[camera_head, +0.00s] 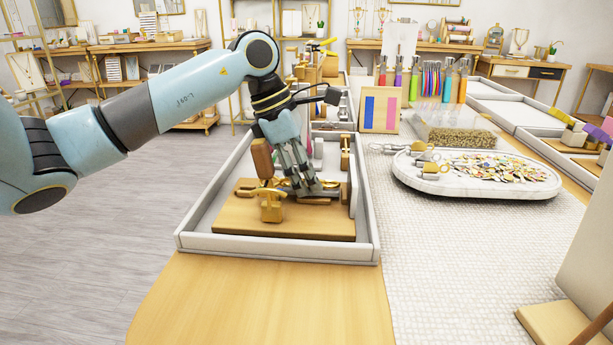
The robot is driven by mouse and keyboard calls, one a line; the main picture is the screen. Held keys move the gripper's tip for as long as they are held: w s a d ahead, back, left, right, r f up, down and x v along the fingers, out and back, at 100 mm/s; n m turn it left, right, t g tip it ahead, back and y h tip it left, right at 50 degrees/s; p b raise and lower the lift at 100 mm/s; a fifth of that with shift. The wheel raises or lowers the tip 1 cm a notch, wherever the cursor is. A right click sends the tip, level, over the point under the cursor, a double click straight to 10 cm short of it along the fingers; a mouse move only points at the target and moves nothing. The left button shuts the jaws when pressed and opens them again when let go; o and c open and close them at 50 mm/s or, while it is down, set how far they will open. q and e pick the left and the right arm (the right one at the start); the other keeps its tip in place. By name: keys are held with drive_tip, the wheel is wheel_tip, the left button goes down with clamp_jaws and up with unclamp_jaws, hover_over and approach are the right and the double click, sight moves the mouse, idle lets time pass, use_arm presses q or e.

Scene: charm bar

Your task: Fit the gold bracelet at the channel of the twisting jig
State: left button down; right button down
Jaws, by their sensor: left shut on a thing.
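The twisting jig (271,207) is a brass fixture on a wooden board (290,226) inside a white tray. My left gripper (313,192) is low over the board, just right of the brass fixture, with its fingers pointing down. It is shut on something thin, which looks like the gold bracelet. The bracelet is mostly hidden by the fingers and is too small to make out clearly. I cannot tell whether it touches the channel, which is also hidden. My right gripper is not in view.
The white tray's walls (277,246) surround the board. To the right, a white oval tray (425,187) holds many small charms on a woven mat (440,270). A pink-and-blue panel (380,110) stands behind. The wooden table front (260,300) is clear.

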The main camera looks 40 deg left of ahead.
use_arm(q)
drive_tip(key=shift+f+b, duration=0.1)
drive_tip(key=shift+b, duration=0.25)
idle(0.6)
drive_tip(key=c, duration=1)
unclamp_jaws()
drive_tip(key=shift+c, duration=0.2)
drive_tip(key=v, duration=1.2)
